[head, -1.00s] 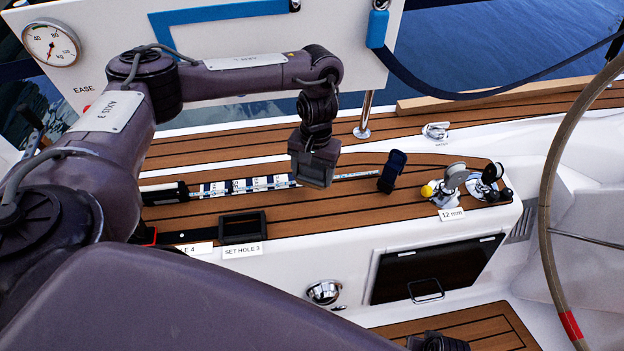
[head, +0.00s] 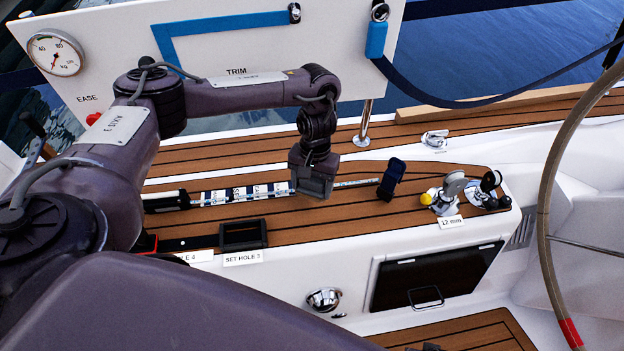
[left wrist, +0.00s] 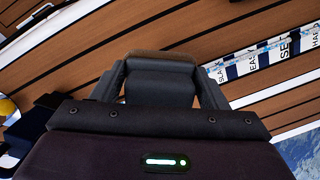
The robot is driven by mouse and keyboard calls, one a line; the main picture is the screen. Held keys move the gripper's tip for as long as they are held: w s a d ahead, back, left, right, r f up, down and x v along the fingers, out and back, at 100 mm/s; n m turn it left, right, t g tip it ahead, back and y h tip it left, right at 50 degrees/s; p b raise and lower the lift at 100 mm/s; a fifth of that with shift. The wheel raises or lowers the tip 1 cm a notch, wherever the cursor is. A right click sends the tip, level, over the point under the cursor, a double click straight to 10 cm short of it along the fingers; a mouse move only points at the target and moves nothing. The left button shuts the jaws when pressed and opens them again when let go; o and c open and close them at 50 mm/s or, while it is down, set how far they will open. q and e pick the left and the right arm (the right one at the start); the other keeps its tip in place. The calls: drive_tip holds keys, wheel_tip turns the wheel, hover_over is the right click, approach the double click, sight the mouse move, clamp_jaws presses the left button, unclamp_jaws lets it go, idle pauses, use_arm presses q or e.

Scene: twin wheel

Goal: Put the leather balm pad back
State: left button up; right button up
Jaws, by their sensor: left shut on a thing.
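My left gripper (head: 314,190) is over the teak deck in the head view, pointing down, beside the end of a striped, labelled strip. In the left wrist view, the left gripper (left wrist: 160,85) is shut on a dark padded block with a brownish far edge, which I take to be the leather balm pad (left wrist: 160,64). The pad sits between the two fingers. In the head view the gripper hides it, and I cannot tell whether it touches the deck. My right gripper is not in view.
An empty-looking black frame (head: 243,234) stands at the deck's front edge above a "SET HOLE 3" label. A dark blue upright object (head: 392,180) stands right of the gripper. Pulley fittings (head: 445,194) are further right. The striped strip (head: 240,193) lies left of the gripper.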

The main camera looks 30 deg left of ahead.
use_arm(q)
drive_tip(key=b, duration=0.1)
hover_over(311, 209)
drive_tip(key=f, duration=0.4)
drive_tip(key=shift+w+f, duration=0.15)
drive_tip(key=shift+w, duration=0.2)
drive_tip(key=shift+f, duration=1.2)
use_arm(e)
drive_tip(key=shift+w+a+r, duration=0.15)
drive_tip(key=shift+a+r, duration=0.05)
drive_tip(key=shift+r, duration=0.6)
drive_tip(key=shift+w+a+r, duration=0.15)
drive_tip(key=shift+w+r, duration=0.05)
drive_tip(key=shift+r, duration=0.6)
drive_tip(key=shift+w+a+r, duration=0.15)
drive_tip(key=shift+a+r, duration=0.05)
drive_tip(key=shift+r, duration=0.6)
use_arm(q)
drive_tip(key=shift+f, duration=0.35)
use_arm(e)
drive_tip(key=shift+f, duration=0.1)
use_arm(q)
drive_tip(key=o, duration=1.1)
drive_tip(key=shift+o, duration=0.7)
